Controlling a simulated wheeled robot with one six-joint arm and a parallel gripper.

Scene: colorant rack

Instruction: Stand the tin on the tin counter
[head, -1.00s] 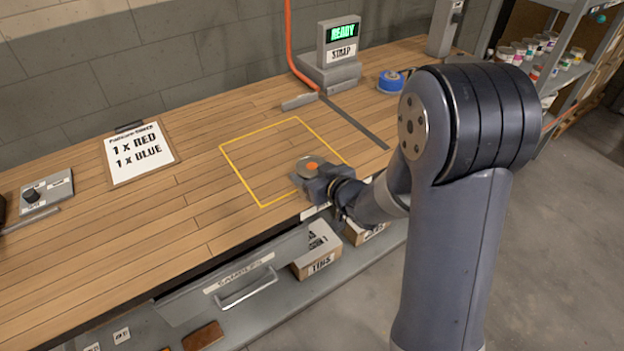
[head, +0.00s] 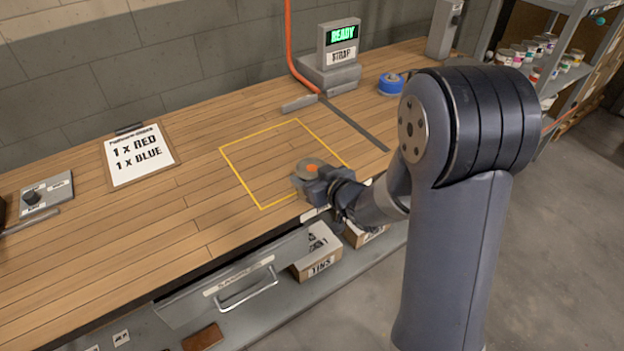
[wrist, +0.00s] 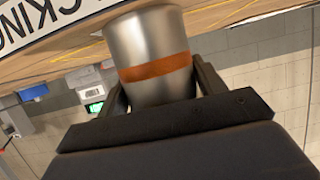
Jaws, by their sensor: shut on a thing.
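The tin is a plain metal cylinder with an orange-brown band, large in the wrist view (wrist: 150,50). In the head view its round grey top with an orange spot (head: 309,165) shows over the front right part of the yellow outlined square (head: 240,182) on the wooden counter (head: 120,235). My gripper (head: 312,180) is shut on the tin from the front right; in the wrist view its fingers lie on either side of it (wrist: 155,92). I cannot tell whether the tin's base touches the counter.
An order clipboard (head: 139,156) lies left of the square. A strap machine (head: 338,58) reading READY stands behind, with a blue tape roll (head: 391,84) to its right. A dark strip (head: 355,123) crosses the counter right of the square. The square's back left is clear.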

